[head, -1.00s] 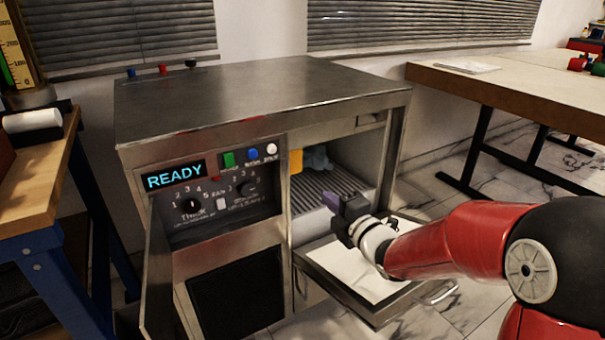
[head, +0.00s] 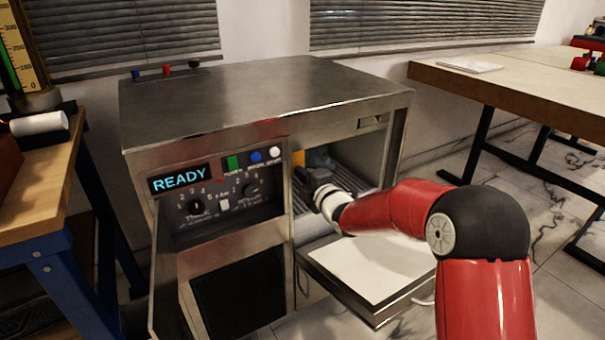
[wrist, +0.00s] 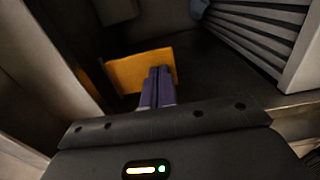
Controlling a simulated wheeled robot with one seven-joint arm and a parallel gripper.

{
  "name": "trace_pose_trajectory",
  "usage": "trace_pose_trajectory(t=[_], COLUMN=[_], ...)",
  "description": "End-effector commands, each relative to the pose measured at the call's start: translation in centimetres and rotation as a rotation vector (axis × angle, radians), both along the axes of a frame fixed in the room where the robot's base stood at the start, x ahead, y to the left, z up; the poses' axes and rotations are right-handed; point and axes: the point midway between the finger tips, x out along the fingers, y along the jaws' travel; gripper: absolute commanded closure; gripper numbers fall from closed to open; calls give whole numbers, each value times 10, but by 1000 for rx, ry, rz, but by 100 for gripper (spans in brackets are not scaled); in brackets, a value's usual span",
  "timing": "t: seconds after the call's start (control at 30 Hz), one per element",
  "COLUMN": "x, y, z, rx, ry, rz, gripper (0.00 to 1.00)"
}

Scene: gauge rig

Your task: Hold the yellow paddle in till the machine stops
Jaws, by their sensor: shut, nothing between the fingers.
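The yellow paddle (head: 298,158) is inside the machine's open compartment, near its left wall. In the wrist view the paddle (wrist: 127,73) is a flat yellow-orange plate just beyond my fingertips. My gripper (head: 300,174) is inside the compartment opening, in front of the paddle. In the wrist view my gripper's (wrist: 160,72) purple fingers are together and empty. Their tips overlap the right part of the paddle; I cannot tell whether they touch it. The machine (head: 255,90) is a steel cabinet whose display (head: 180,178) reads READY.
A drop-down door or tray (head: 365,270) with a white surface sticks out below the opening. Ribbed slats (wrist: 258,30) lie to the right of the fingers. The compartment's left wall is close to my gripper. A left panel door (head: 165,275) hangs open. Tables stand on both sides.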

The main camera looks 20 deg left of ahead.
Motion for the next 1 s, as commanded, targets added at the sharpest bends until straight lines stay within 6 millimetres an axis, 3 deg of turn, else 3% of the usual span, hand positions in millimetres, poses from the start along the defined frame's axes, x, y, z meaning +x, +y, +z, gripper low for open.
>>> trace_pose_trajectory(t=[0.67, 1.0], x=[3, 12], y=[4, 15], z=[-13, -13], rx=[65, 93], ry=[-55, -82], rz=[0, 1], gripper=[100, 100])
